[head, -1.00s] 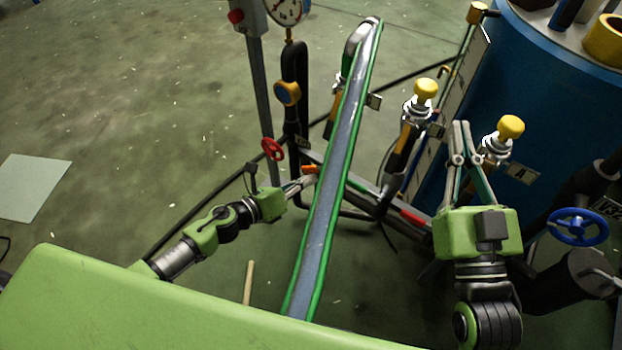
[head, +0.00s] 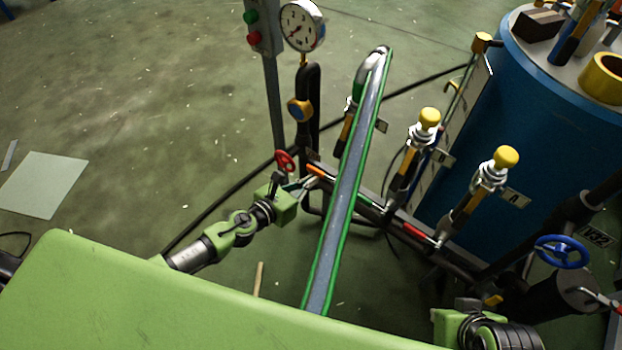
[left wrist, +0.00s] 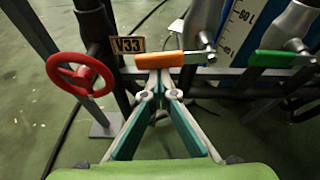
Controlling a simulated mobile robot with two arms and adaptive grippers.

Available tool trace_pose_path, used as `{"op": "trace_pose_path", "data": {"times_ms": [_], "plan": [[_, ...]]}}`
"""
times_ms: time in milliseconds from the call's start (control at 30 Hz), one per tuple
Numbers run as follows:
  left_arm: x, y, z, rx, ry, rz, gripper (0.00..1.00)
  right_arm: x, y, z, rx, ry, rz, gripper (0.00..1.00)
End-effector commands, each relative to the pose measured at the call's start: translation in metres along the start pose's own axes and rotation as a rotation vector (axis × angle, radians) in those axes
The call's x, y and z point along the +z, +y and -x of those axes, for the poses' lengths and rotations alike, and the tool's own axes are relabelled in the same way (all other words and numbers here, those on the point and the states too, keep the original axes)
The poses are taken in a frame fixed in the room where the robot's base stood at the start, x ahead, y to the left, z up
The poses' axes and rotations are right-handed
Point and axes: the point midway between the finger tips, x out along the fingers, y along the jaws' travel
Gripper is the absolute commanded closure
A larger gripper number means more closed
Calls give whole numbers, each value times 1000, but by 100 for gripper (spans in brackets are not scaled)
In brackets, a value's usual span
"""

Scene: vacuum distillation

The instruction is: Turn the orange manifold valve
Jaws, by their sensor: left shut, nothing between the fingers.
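The orange manifold valve handle (head: 316,170) sits low on the pipe frame, left of the long green-edged bar in the head view. In the left wrist view the orange handle (left wrist: 165,59) is a lever lying level across the pipe, right of the V33 tag. My left gripper (head: 307,183) is shut and empty. Its fingertips (left wrist: 158,77) come together just below the lever's left half; whether they touch it I cannot tell. My right gripper shows only as a green body (head: 455,325) at the bottom right; its fingers cannot be made out.
A red handwheel (left wrist: 80,75) stands close left of my left gripper. A green lever (left wrist: 283,59) is to the right. Yellow-knobbed valves (head: 428,118), a blue handwheel (head: 562,252) and a blue drum (head: 540,120) stand farther right. The floor at left is largely clear.

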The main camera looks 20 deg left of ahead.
Motion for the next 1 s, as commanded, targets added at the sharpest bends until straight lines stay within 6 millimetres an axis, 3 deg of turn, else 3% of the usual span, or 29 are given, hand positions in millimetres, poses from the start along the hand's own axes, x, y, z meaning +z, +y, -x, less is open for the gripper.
{"op": "trace_pose_path", "data": {"times_ms": [300, 1000], "plan": [[10, 1, 2, 34, -4, -100, 100, 5, 2, 14, 2, -39, -1, 100], [10, 2, 2, 43, -4, -126, 100, 5, 1, 15, 2, -37, -1, 100]]}}
